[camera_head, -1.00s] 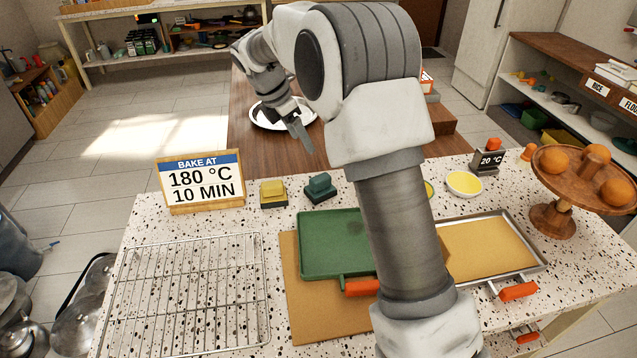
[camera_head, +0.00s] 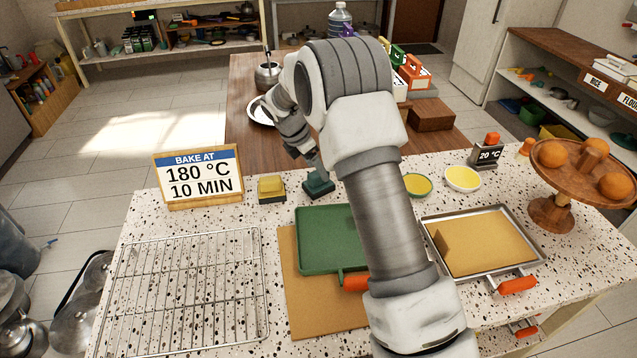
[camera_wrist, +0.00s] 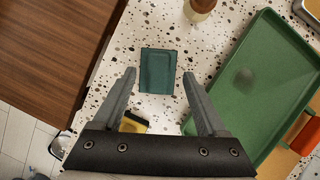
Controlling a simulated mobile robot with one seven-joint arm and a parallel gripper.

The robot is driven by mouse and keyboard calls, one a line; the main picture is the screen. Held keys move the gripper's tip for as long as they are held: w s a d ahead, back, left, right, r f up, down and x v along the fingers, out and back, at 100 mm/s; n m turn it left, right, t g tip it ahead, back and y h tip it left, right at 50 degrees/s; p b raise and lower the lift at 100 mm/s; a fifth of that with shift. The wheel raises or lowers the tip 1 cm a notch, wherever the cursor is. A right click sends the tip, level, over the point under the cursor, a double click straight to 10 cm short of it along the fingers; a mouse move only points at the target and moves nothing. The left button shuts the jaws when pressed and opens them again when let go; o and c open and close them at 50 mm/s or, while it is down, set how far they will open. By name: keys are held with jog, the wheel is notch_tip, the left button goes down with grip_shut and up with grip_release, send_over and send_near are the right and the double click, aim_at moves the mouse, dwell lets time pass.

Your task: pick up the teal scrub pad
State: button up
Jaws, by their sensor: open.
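The teal scrub pad (camera_head: 318,184) sits on the speckled counter, behind the green tray and right of a yellow pad. In the wrist view the teal pad (camera_wrist: 158,71) lies ahead of my gripper (camera_wrist: 158,82), centred between the two spread fingers and a little beyond their tips. My gripper is open and empty. In the head view my gripper (camera_head: 318,163) is just above the teal pad, and the arm hides part of the area to the right.
A yellow pad (camera_head: 271,188) stands left of the teal pad, beside the sign (camera_head: 199,176). The green tray (camera_head: 325,238) is in front, on a tan board. A wire rack (camera_head: 190,295) lies front left. Small yellow bowls (camera_head: 462,179) stand to the right.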

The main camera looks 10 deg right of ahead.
aim_at(317, 173)
jog(key=x, duration=0.3)
jog(key=shift+w+f, duration=0.15)
jog(key=shift+f, duration=0.2)
grip_shut()
